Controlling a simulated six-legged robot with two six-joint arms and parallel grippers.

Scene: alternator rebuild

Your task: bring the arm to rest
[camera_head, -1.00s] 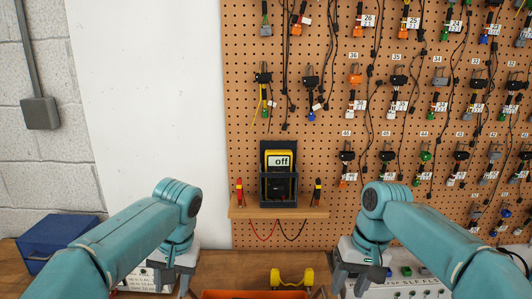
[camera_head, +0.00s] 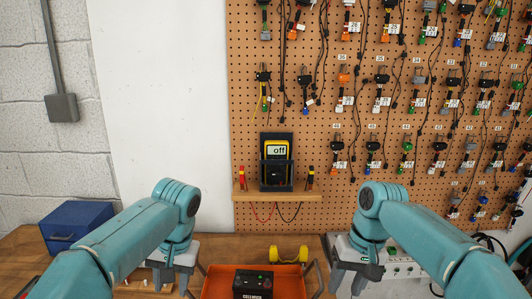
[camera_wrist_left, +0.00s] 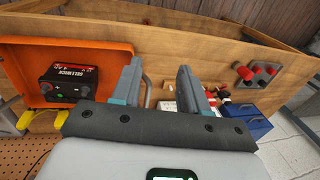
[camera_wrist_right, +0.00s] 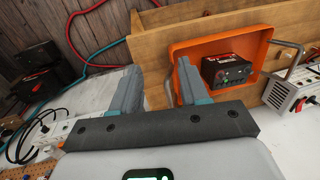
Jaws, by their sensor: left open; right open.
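My left gripper (camera_head: 172,280) hangs down over the left part of the bench, left of the orange tray. My right gripper (camera_head: 350,284) hangs down at the right side of the tray, in front of a light bench instrument. Both arms are bent alike. In the left wrist view the left gripper (camera_wrist_left: 158,82) has its fingers apart with nothing between them. In the right wrist view the right gripper (camera_wrist_right: 156,85) is likewise open and empty. The lower fingertips are partly cut off in the head view.
The orange tray (camera_head: 215,286) holds a dark boxed device (camera_head: 253,284). A yellow part (camera_head: 288,254) lies behind it. A blue box (camera_head: 75,228) stands left. A multimeter (camera_head: 277,163) sits on a wooden shelf (camera_head: 275,197) before the pegboard (camera_head: 245,100). The light instrument (camera_head: 400,268) stands right.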

